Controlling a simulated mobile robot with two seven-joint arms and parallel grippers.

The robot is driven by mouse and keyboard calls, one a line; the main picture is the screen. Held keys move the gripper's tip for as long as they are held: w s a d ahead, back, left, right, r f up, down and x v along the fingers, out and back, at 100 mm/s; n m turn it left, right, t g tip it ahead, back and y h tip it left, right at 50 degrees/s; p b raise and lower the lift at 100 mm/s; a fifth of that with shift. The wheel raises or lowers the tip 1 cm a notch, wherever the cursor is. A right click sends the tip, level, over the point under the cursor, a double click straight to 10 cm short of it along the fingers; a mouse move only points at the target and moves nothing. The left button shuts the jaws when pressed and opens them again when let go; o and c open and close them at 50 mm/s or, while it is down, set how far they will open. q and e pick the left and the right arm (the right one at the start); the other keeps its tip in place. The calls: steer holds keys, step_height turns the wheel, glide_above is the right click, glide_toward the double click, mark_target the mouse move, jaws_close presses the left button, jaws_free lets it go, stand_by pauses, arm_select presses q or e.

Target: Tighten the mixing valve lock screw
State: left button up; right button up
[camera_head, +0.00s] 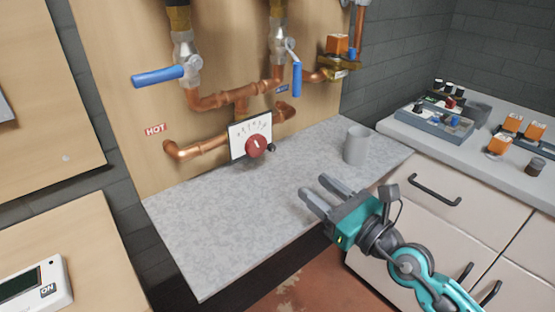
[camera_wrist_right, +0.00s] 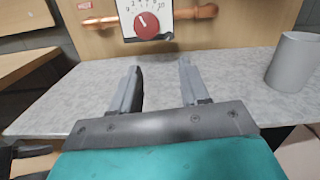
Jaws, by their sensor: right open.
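The mixing valve (camera_head: 250,138) is a white scale plate with a red knob (camera_head: 256,146) on copper pipes on the wooden wall panel. A small black lock screw (camera_head: 271,148) sits at the plate's lower right. In the right wrist view the red knob (camera_wrist_right: 147,25) is beyond the fingertips, and the black lock screw (camera_wrist_right: 168,36) is beside it. My right gripper (camera_head: 314,190) is open and empty above the grey worktop, to the right of and nearer than the valve. It touches nothing.
A grey cup (camera_head: 356,145) stands on the worktop (camera_head: 215,220) near its right edge. Blue-handled valves (camera_head: 158,76) hang above. Trays of parts (camera_head: 435,123) lie on the right counter. The worktop's middle is clear.

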mark_target(273, 149)
steer(key=n, duration=0.1)
steer(key=w+n, duration=0.1)
steer(key=n, duration=0.1)
steer(key=shift+g, duration=0.3)
steer(key=n, duration=0.1)
steer(key=w+n, duration=0.1)
steer(key=n, duration=0.1)
steer(key=shift+d+r+n+b, duration=0.2)
steer(key=shift+n+b, duration=0.1)
steer(key=shift+b, duration=0.05)
steer(key=shift+w+n, duration=0.2)
steer(key=shift+n, duration=0.1)
steer(key=shift+w+a, duration=0.1)
steer(key=shift+w, duration=0.1)
steer(key=b+x, duration=0.1)
steer(key=x, duration=1.1)
steer(key=shift+w+a+f, duration=0.1)
steer(key=shift+w, duration=0.05)
steer(key=shift+c, duration=0.3)
jaws_close()
